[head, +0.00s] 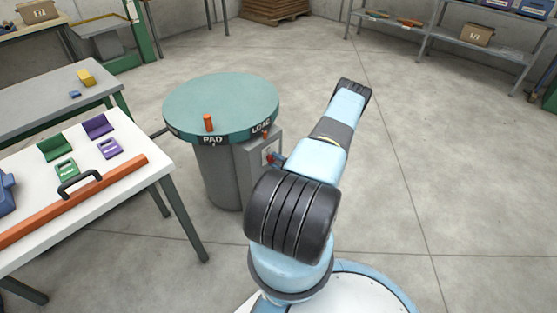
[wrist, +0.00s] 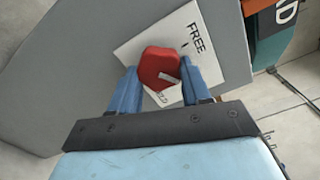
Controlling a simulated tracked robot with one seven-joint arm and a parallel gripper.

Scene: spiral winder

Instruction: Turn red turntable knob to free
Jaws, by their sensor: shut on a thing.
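The red knob (wrist: 158,62) sits on a white plate (wrist: 133,49) on the grey side of the turntable's base. The word FREE is printed on the plate, above and right of the knob, with a small dark tick beside it. A second word below the knob is mostly hidden. A white mark on the knob lies at its lower right, away from FREE. My gripper (wrist: 160,67) is shut on the knob, one blue finger on each side. In the head view the turntable (head: 222,95) has a green top, and my gripper (head: 277,159) is at the box on its pedestal, partly hidden by my arm.
An orange peg (head: 208,123) stands on the turntable top near the PAD label. A white table (head: 75,215) with an orange bar (head: 75,202) and coloured pieces is at left. Shelves (head: 450,45) line the back right. The floor at right is clear.

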